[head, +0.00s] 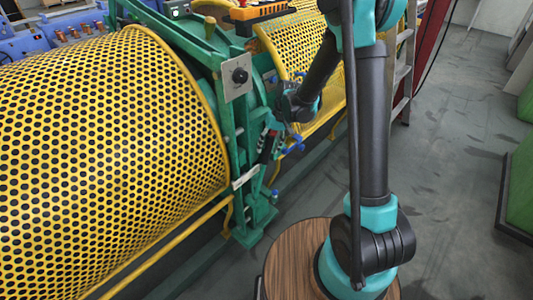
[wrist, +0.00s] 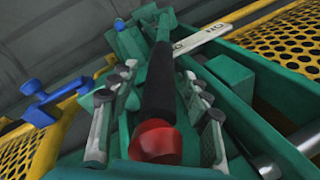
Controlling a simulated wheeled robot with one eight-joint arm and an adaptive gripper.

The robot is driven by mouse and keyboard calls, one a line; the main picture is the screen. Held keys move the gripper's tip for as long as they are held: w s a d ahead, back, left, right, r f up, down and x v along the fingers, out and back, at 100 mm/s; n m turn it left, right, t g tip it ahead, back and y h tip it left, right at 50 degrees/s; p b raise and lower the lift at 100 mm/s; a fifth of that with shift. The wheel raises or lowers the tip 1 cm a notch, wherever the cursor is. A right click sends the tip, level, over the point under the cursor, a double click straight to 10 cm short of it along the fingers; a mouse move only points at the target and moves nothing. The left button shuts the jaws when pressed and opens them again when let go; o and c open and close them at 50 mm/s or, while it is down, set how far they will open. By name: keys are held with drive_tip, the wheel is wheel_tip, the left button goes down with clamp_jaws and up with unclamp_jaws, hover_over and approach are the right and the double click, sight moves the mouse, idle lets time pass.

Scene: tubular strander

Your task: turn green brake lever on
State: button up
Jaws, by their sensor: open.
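The brake lever shows in the wrist view as a black grip (wrist: 160,82) with a red knob (wrist: 155,140) at its near end. Its far end reaches a white plate (wrist: 207,38) with dark lettering on the green frame. My gripper (wrist: 160,74) is open, with one grey finger on each side of the black grip. I cannot tell whether either finger touches it. In the head view my gripper (head: 271,143) is small beside the green machine frame (head: 240,150), and the lever there is partly hidden.
Yellow perforated guards (head: 110,150) flank the green frame. A black knob on a grey plate (head: 239,76) is above the lever. A blue handle (wrist: 55,97) is left of my gripper in the wrist view. Open grey floor (head: 450,130) lies to the right.

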drive_tip(key=shift+x, duration=1.5)
drive_tip(key=shift+c, duration=0.5)
clamp_jaws()
